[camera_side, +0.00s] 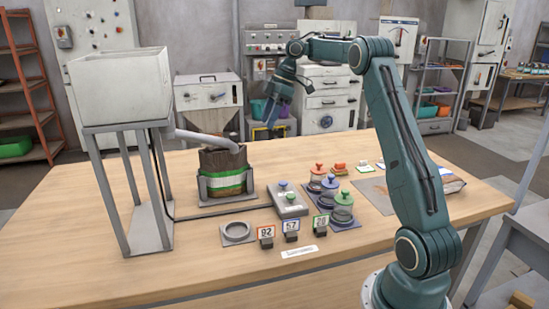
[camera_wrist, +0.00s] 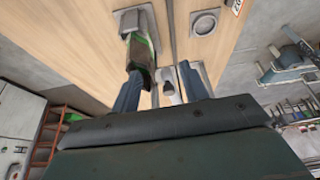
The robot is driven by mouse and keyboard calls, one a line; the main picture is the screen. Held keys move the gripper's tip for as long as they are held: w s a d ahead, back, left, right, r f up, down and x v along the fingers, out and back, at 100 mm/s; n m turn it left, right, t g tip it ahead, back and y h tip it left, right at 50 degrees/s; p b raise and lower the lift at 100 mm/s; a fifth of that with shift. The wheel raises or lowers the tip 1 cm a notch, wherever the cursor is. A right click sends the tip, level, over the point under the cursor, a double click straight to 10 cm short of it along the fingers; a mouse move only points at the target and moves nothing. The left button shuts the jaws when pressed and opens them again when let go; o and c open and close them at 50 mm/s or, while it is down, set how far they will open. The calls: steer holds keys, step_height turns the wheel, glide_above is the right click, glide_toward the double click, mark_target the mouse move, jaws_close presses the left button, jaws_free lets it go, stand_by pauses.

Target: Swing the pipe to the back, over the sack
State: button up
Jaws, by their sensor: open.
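The pipe (camera_side: 205,138) is grey and runs from the foot of the hopper (camera_side: 120,85) to the right. Its free end lies at the open mouth of the sack (camera_side: 222,165), apparently above it. The sack is brown with a green and white band and stands upright in a grey holder (camera_side: 226,192). My gripper (camera_side: 270,118) is open, right of the pipe's end and above the table. The sack (camera_wrist: 141,50) is partly hidden there.
On the table (camera_side: 110,285) are a grey button box (camera_side: 290,205), a ring plate (camera_side: 237,232), numbered tags (camera_side: 291,226) and several knobbed weights (camera_side: 330,183). A frame (camera_side: 150,225) carries the hopper at left. A cable runs across the table. The front left of the table is clear.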

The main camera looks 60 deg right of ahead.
steer(key=shift+s+d, duration=0.95)
steer(key=shift+d, duration=0.1)
steer(key=shift+a, duration=0.1)
steer(key=c, duration=0.6)
steer(key=shift+w+a+r, duration=0.1)
steer(key=shift+a+r, duration=0.1)
steer(key=shift+a, duration=0.05)
steer(key=c, duration=0.3)
steer(key=a+r, duration=0.1)
steer(key=a, duration=0.2)
steer(key=w+a+r+t, duration=0.1)
steer(key=a+r, duration=0.1)
steer(key=a, duration=0.1)
steer(key=w+a+r+t, duration=0.1)
steer(key=a, duration=0.2)
steer(key=shift+r+m, duration=0.15)
steer(key=shift+m, duration=0.15)
jaws_close()
steer(key=s+a+t+h, duration=0.2)
steer(key=s+a+h, duration=0.1)
steer(key=s+a, duration=0.2)
steer(key=shift+a+r+m+h, duration=0.2)
steer(key=shift+r+m+h, duration=0.1)
steer(key=shift+r+h, duration=0.1)
